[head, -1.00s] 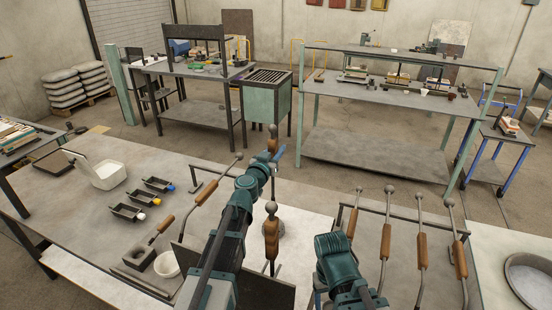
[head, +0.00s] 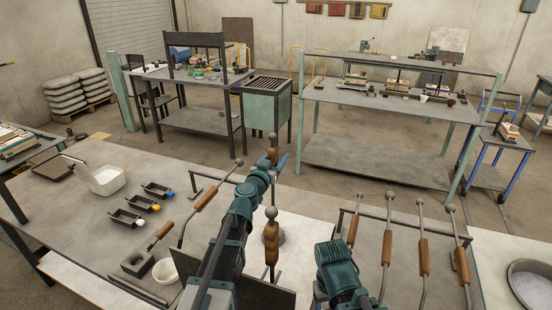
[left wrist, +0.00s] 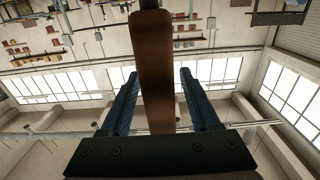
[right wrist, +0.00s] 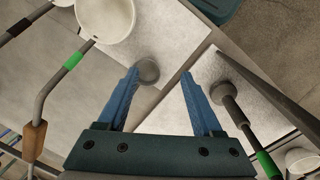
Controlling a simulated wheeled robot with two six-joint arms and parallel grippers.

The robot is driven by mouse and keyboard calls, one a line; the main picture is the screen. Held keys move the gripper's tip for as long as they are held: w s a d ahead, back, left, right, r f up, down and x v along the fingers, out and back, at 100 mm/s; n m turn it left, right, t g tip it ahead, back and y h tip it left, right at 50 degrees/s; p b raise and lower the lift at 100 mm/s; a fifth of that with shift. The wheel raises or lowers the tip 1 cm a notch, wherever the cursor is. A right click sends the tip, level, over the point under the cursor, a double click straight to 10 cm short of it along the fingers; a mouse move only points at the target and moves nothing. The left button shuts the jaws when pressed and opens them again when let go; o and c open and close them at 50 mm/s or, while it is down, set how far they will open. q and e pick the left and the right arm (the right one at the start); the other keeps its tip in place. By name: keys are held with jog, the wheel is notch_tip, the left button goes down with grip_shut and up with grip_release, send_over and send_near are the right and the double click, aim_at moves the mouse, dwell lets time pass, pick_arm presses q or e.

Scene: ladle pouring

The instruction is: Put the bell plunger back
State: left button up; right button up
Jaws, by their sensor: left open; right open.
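A brown wooden handle with a dark knob (head: 272,154) stands upright by my left gripper (head: 279,163). In the left wrist view the handle (left wrist: 154,70) passes between the spread blue fingers, with gaps on both sides. A second upright wooden handle with a grey knob (head: 271,240) stands nearer, beside my left arm, with a grey round piece behind it. The frames do not clearly show which handle belongs to the bell plunger. My right gripper (right wrist: 165,105) is open and empty above a light surface. Its fingers are not clear in the head view.
Several wooden-handled ladles rest on a rack at the right (head: 388,235). The left bench holds small moulds (head: 158,190), a white tray (head: 105,182) and a white bowl (head: 165,271). A dark upright panel (head: 265,287) stands beside my left arm. A round pan (head: 533,285) is at lower right.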

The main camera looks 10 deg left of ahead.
pick_arm(q)
jog(key=shift+r, duration=0.2)
jog(key=s+a, duration=0.2)
jog(key=s, duration=1)
jog(key=shift+a, duration=0.15)
jog(key=shift+w, duration=0.1)
